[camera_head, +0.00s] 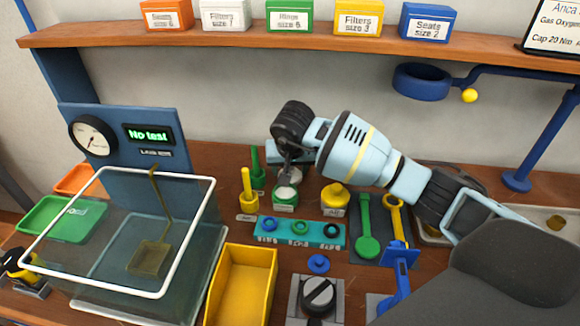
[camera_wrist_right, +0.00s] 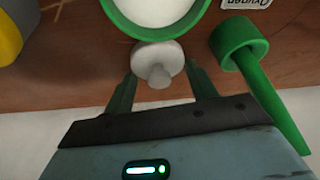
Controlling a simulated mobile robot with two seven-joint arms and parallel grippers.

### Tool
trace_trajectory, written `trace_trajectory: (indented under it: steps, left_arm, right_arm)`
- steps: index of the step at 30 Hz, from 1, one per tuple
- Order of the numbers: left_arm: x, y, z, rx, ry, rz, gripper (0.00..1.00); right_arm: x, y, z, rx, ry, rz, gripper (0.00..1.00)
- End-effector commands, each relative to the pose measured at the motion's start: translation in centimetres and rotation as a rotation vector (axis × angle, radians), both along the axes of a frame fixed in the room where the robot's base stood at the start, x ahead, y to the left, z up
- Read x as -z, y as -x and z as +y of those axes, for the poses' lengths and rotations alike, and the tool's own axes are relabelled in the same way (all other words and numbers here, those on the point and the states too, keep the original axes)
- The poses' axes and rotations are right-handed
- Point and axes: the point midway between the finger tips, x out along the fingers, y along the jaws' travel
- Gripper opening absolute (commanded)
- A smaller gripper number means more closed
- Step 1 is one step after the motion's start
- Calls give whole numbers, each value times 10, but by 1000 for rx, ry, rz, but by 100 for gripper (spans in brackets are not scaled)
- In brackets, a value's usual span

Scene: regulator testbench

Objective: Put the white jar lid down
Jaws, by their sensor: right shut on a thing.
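The white jar lid (camera_wrist_right: 158,62), a small round disc with a knob, sits between the fingertips of my right gripper (camera_wrist_right: 160,70), which is shut on it. In the wrist view the lid is beside the rim of a green jar (camera_wrist_right: 197,22) with white contents. In the head view my right gripper (camera_head: 288,165) points down just behind the green jar (camera_head: 285,206), and the lid shows as a small pale shape (camera_head: 294,174). I cannot tell whether the lid touches the table. My left gripper is in neither view.
A green tool (camera_wrist_right: 238,42) stands close to the gripper. A yellow tool (camera_head: 247,190) and a yellow jar (camera_head: 336,195) flank the green jar. A teal ring tray (camera_head: 343,238) lies in front. A glass tank (camera_head: 205,235) and yellow bin (camera_head: 268,262) are at left.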

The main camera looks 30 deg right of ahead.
Motion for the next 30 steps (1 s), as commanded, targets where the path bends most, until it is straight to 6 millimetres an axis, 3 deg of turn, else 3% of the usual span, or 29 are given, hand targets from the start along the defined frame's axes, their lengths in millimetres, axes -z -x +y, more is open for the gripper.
trace_trajectory:
  steps: [10, 11, 15, 24, 30]
  left_arm:
    - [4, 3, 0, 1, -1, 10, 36]
    - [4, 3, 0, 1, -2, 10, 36]
    - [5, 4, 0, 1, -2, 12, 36]
    - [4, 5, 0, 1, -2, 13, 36]
    - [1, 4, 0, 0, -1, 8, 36]
  right_arm:
    - [3, 0, 0, 0, 1, -1, 32]
    - [2, 0, 0, 0, 0, -1, 61]
    - [2, 0, 0, 0, 0, -1, 79]
    - [1, 0, 0, 1, 0, -1, 79]
    - [-19, 5, 2, -1, 1, -6, 79]
